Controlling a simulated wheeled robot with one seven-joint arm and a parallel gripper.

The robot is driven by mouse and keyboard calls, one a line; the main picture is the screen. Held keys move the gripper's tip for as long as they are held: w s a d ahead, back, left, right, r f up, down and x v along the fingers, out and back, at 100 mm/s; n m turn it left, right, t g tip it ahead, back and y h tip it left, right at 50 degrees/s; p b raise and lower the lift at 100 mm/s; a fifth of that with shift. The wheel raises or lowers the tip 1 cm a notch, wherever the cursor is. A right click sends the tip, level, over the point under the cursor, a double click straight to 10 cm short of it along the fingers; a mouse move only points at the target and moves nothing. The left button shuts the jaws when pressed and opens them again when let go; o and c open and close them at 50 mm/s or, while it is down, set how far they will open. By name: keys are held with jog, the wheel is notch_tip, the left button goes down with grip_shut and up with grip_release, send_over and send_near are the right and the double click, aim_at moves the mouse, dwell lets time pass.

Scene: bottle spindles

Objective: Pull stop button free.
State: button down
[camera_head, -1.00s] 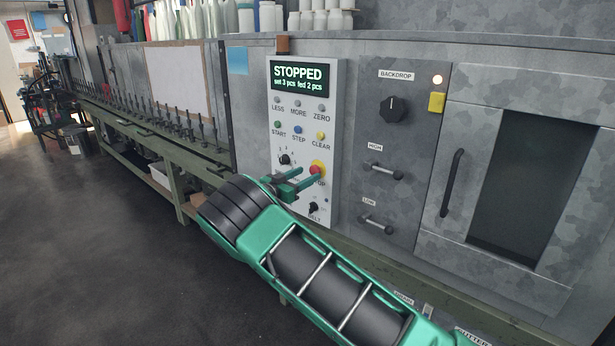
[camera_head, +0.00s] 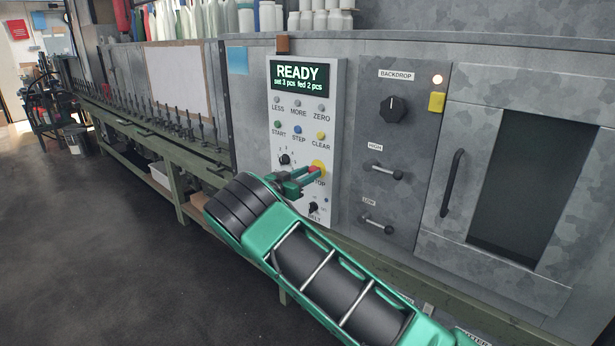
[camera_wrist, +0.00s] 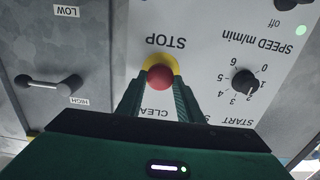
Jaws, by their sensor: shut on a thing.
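The red stop button (camera_head: 314,171) with its yellow surround (camera_head: 319,166) is on the white control panel (camera_head: 281,223), partly hidden by my gripper. In the wrist view the red button (camera_wrist: 160,77) sits between my two green fingers, in front of the yellow ring (camera_wrist: 172,62) under the word STOP. My gripper (camera_head: 313,173) is shut on the button; it also shows in the wrist view (camera_wrist: 159,84). The panel display (camera_head: 300,76) reads READY, set 3 pcs, fed 2 pcs.
START (camera_head: 278,124), STEP (camera_head: 298,130) and CLEAR (camera_head: 321,136) buttons lie above the stop button. The BELT knob (camera_head: 313,207) is just below. HIGH (camera_head: 383,170) and LOW (camera_head: 376,222) handles stick out to the right. The floor at left is open.

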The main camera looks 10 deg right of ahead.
jog(key=shift+s+a, duration=0.1)
jog(key=shift+a, duration=0.15)
jog(key=c, duration=1.2)
grip_release()
jog(key=v, duration=1)
jog(key=shift+s+a+f, duration=0.1)
jog(key=shift+s+a, duration=0.1)
jog(key=shift+a, duration=0.15)
jog(key=shift+d, duration=0.1)
